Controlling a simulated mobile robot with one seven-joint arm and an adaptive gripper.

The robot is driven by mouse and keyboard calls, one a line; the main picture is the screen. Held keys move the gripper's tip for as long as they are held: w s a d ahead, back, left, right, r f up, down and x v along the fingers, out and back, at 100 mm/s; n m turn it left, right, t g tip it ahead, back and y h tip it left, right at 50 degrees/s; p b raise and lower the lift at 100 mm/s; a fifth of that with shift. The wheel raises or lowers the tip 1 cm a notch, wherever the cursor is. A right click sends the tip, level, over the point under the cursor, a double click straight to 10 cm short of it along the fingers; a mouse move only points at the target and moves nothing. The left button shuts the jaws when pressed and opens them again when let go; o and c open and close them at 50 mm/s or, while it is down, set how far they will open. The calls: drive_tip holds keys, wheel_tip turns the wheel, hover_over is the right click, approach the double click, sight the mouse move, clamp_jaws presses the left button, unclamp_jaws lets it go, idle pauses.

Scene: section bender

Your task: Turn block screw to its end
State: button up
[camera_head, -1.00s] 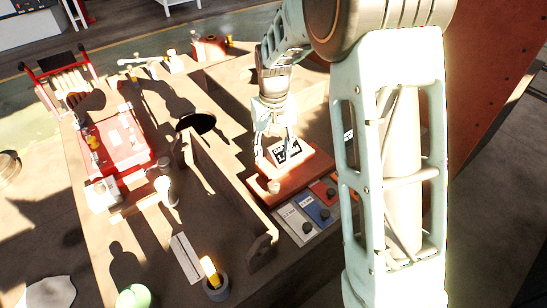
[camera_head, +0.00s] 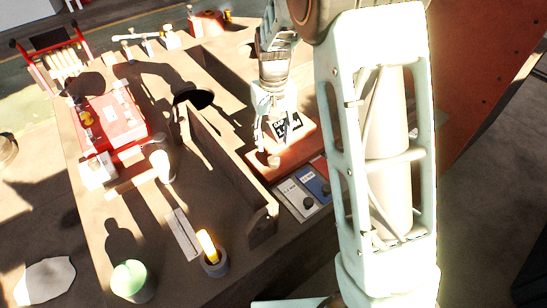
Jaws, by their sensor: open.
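My gripper (camera_head: 267,138) is open and points down over an orange-brown block (camera_head: 309,152) on the right side of the bench. Its fingers are beside a black-and-white label plate (camera_head: 289,127) on the block's top. A small pale round knob (camera_head: 273,160) sits at the block's near left corner, just below the fingertips; I cannot tell whether it is the block screw. The gripper appears empty. I cannot tell whether the fingertips touch anything.
A raised wooden divider (camera_head: 222,160) runs along the left of the block. White and blue cards with dark knobs lie in front of it. A red case (camera_head: 112,122), a white cup (camera_head: 162,166), a grey holder with a yellow handle (camera_head: 214,263) and a green-topped container (camera_head: 132,280) stand left of the divider.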

sight(273, 159)
wheel_tip(273, 159, down, 7)
drive_tip(key=shift+f, duration=0.2)
drive_tip(key=shift+c, duration=0.6)
drive_tip(key=c, duration=1)
